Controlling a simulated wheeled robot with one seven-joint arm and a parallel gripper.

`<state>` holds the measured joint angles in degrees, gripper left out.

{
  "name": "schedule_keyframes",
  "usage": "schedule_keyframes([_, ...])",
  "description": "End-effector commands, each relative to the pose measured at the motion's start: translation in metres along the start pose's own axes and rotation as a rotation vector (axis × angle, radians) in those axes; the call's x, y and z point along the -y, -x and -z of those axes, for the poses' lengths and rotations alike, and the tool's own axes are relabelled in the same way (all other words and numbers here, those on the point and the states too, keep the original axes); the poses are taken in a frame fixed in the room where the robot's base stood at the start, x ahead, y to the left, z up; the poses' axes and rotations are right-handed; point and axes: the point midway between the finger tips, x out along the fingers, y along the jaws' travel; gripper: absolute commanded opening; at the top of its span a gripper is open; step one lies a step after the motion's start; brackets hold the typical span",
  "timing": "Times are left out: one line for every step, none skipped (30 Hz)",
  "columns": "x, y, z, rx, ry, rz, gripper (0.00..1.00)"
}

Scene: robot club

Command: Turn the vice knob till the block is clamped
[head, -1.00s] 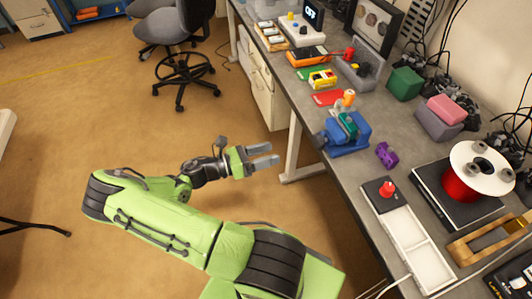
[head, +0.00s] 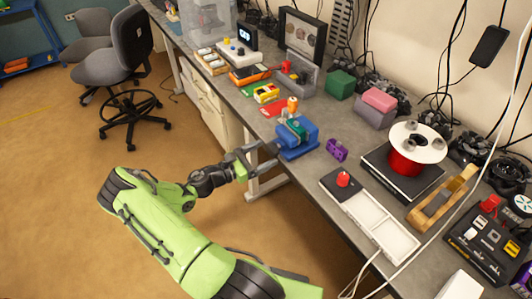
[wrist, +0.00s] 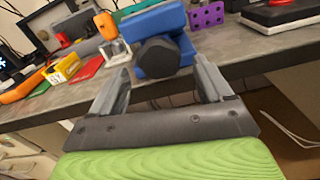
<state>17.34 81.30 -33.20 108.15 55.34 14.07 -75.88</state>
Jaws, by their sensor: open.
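The blue vice (head: 297,138) stands at the near edge of the grey workbench, with an orange-topped piece (head: 292,105) just behind it. In the wrist view the vice (wrist: 155,22) is at the top, and its dark faceted knob (wrist: 157,57) faces me. A teal-green block (head: 293,128) shows at the vice's top; how tightly it sits there I cannot tell. My gripper (head: 265,158) is open and empty, just off the bench edge beside the vice. In the wrist view its two fingers (wrist: 162,82) point at the knob, one on each side of it and apart from it.
A purple perforated piece (head: 337,149) lies right of the vice. A red-knobbed box (head: 342,181) and a white tray (head: 386,223) lie along the near edge. A red card (head: 273,108) lies left of the vice. The bench edge (wrist: 75,115) runs below the knob.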

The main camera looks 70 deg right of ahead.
Motion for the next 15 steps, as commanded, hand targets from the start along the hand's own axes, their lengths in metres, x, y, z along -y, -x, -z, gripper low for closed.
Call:
schedule_keyframes([0.0,-0.008,0.0,0.001,0.0,0.003,0.79])
schedule_keyframes([0.0,-0.011,0.0,0.001,0.0,0.002,0.79])
schedule_keyframes([0.0,-0.014,0.0,0.001,0.0,0.0,0.79])
schedule_keyframes([0.0,-0.016,0.0,0.0,0.0,0.0,0.79])
schedule_keyframes([0.0,-0.017,0.0,0.001,0.0,0.0,0.79])
schedule_keyframes([0.0,-0.018,0.0,0.0,0.0,0.0,0.79])
schedule_keyframes([0.0,-0.019,0.0,0.0,0.0,0.0,0.79])
schedule_keyframes([0.0,-0.019,0.0,0.0,0.0,0.0,0.79])
schedule_keyframes([0.0,-0.018,0.0,0.0,0.001,-0.001,0.79])
schedule_keyframes([0.0,-0.018,0.0,0.0,0.001,-0.001,0.79])
schedule_keyframes([0.0,-0.018,0.0,0.0,0.0,-0.001,0.79])
schedule_keyframes([0.0,-0.018,0.0,0.0,0.0,-0.001,0.79])
schedule_keyframes([0.0,-0.018,0.0,0.0,0.001,-0.001,0.74])
schedule_keyframes([0.0,-0.018,0.0,0.0,0.001,-0.001,0.7])
schedule_keyframes([0.0,-0.018,0.0,0.0,0.001,-0.001,0.64])
